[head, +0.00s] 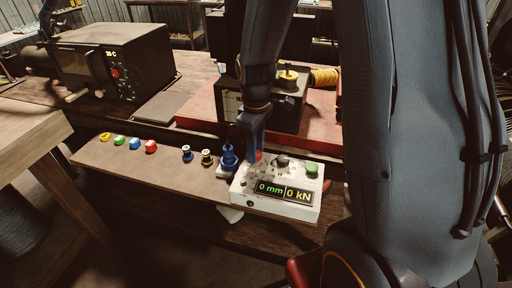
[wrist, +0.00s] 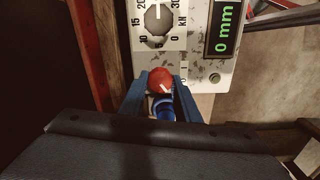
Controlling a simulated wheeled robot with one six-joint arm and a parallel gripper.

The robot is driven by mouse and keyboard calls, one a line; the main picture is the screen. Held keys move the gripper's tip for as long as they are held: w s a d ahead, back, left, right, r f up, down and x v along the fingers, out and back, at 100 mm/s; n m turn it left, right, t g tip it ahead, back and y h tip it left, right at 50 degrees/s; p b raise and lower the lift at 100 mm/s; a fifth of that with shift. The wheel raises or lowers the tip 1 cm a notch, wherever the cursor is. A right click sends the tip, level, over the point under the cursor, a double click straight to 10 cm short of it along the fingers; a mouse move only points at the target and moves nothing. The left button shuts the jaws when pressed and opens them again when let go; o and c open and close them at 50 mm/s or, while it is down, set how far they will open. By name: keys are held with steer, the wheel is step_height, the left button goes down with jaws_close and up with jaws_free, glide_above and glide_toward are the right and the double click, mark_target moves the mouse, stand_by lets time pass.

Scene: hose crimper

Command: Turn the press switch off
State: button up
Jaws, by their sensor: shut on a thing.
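The white control box (head: 275,208) stands at the front end of the bench shelf, with a lit display (head: 284,191) reading 0 mm and 0 kN. A red round switch knob (wrist: 160,78) with a short white slanted mark sits at the box's edge, with small markings beside it. My gripper (wrist: 160,86), with blue fingers, points down at the box and is shut on the red knob, one finger on each side. The head view also shows my gripper (head: 252,140).
A black dial (wrist: 157,18) with a kN scale and a green button (head: 312,168) are on the same box. A blue fitting (head: 229,157) stands close beside my gripper. Several coloured spools and fittings line the shelf (head: 120,160). A black oven-like machine (head: 115,65) stands behind.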

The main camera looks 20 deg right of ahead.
steer(key=shift+w+r+n, duration=0.1)
steer(key=shift+n, duration=0.8)
steer(key=o, duration=1)
steer(key=shift+o, duration=0.2)
steer(key=shift+r+b, duration=0.8)
steer(key=shift+r, duration=3.1)
steer(key=shift+a, duration=0.1)
